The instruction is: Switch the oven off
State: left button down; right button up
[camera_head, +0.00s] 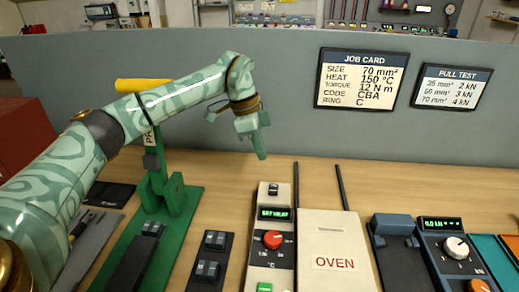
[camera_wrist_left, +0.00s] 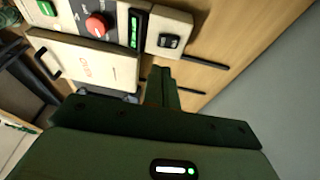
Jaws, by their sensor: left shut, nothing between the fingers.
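The oven has a cream lid (camera_head: 328,240) marked OVEN and a control panel (camera_head: 259,255) on its left. The panel carries a black rocker switch (camera_head: 273,189) at its far end, a lit green display (camera_head: 274,213), a red knob (camera_head: 272,240) and a green button (camera_head: 265,287). The wrist view also shows the rocker switch (camera_wrist_left: 169,41), red knob (camera_wrist_left: 97,25) and lid (camera_wrist_left: 85,62). My left gripper (camera_head: 261,153) is shut and empty, pointing down, above and beyond the switch, apart from it. Its fingers (camera_wrist_left: 160,85) show in the wrist view. My right gripper is out of view.
A green press (camera_head: 163,195) stands left of the oven, with small black switch blocks (camera_head: 210,255) between. A pull tester (camera_head: 455,250) with a lit display stands to the right. Two dark rods (camera_head: 342,188) lie behind the oven. A grey partition (camera_head: 290,100) closes the bench's back.

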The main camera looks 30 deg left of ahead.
aim_at(269, 192)
pick_arm(q)
jog(key=b+x, duration=0.1)
jog(key=x, duration=0.5)
jog(key=b+x, duration=0.1)
jog(key=x, duration=0.3)
jog(key=shift+s+a+f+b, duration=0.2)
jog(key=shift+s+a+b, duration=0.1)
jog(key=shift+s+a, duration=0.1)
jog(key=shift+s+p, duration=0.1)
jog(key=shift+p, duration=0.4)
jog(key=shift+f, duration=0.25)
jog(key=shift+w+a+r, duration=0.1)
jog(key=shift+w+r, duration=0.05)
jog(key=shift+w, duration=0.2)
jog(key=shift+w+a+r, duration=0.15)
jog(key=shift+w, duration=0.2)
